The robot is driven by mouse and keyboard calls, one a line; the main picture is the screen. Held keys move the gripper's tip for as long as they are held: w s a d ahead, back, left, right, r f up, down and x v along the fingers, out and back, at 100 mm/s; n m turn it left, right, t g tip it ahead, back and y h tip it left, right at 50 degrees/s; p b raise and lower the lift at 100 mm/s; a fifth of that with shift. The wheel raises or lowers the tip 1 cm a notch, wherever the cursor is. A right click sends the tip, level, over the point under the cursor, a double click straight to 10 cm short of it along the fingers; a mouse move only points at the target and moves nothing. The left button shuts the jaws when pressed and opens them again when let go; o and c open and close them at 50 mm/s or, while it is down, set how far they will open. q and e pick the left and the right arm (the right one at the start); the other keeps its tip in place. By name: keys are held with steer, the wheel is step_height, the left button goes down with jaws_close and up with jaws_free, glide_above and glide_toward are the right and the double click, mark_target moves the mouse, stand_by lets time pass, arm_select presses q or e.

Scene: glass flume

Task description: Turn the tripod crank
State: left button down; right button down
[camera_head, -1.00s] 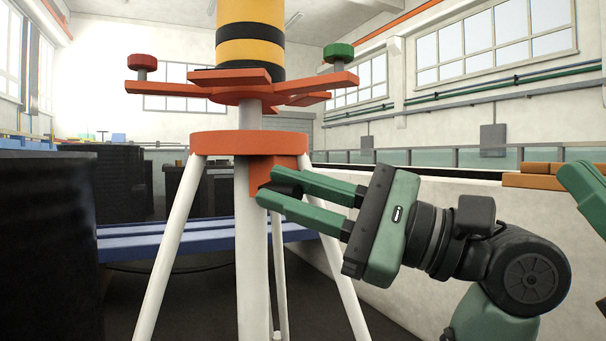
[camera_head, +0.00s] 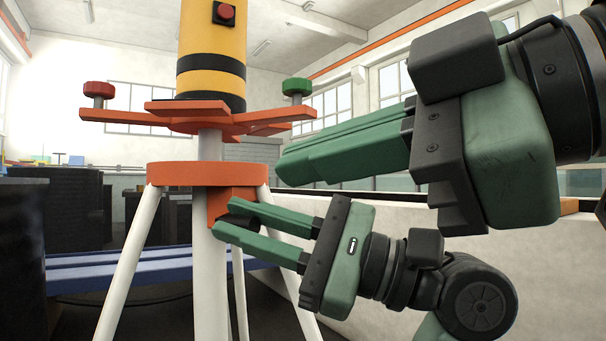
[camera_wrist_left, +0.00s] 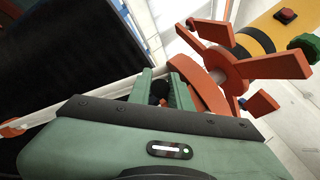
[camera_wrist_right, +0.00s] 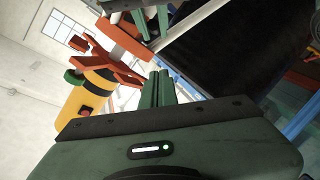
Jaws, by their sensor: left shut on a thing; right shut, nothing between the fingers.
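A tripod with white legs (camera_head: 128,262) and an orange collar (camera_head: 205,174) stands left of centre in the head view. An orange block (camera_head: 219,203) sits under the collar, with a black crank grip (camera_head: 240,221) beside it. My left gripper (camera_head: 226,216) is shut on this grip, whose dark end shows between its fingers in the left wrist view (camera_wrist_left: 159,92). The crank's arm is mostly hidden. My right gripper (camera_head: 282,166) is shut and empty, in front of and above the left one. It also shows in the right wrist view (camera_wrist_right: 157,88).
Above the collar are orange radial arms (camera_head: 170,108) with a red knob (camera_head: 99,89) and a green knob (camera_head: 297,87), under a yellow-and-black column (camera_head: 211,50). Blue beams (camera_head: 120,267) run behind the legs. A pale wall (camera_head: 540,255) stands behind my arms.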

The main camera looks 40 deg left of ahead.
steer(key=w+a+f, duration=0.3)
steer(key=a+f, duration=0.1)
steer(key=a, duration=0.4)
steer(key=shift+w+a, duration=0.15)
steer(key=shift+a, duration=0.15)
